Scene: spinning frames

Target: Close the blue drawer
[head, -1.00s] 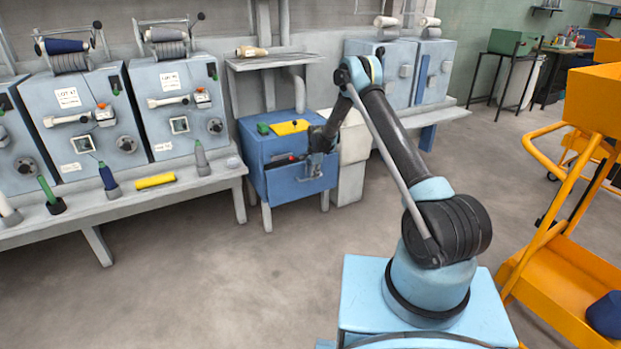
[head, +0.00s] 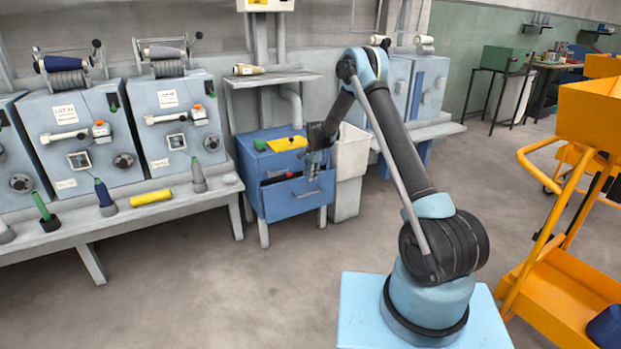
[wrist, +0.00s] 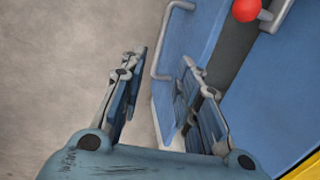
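The blue drawer (head: 290,203) is in the blue cabinet (head: 252,180). It stands partly open, with dark contents showing behind its front. Its grey bar handle (head: 306,193) is on the front panel. The drawer front also shows in the wrist view (wrist: 192,38), with its handle (wrist: 156,75) and a dark gap behind the panel. My gripper (head: 314,170) is at the right end of the drawer front, above the handle in the head view. In the wrist view my gripper (wrist: 162,70) is open and empty, its right finger overlapping the drawer front. Contact cannot be told.
A yellow item (head: 287,143) lies on the cabinet top. A pale bin (head: 349,160) stands right of the cabinet. A bench (head: 170,205) with machines is to the left, an orange cart (head: 560,290) to the right. Floor in front is clear.

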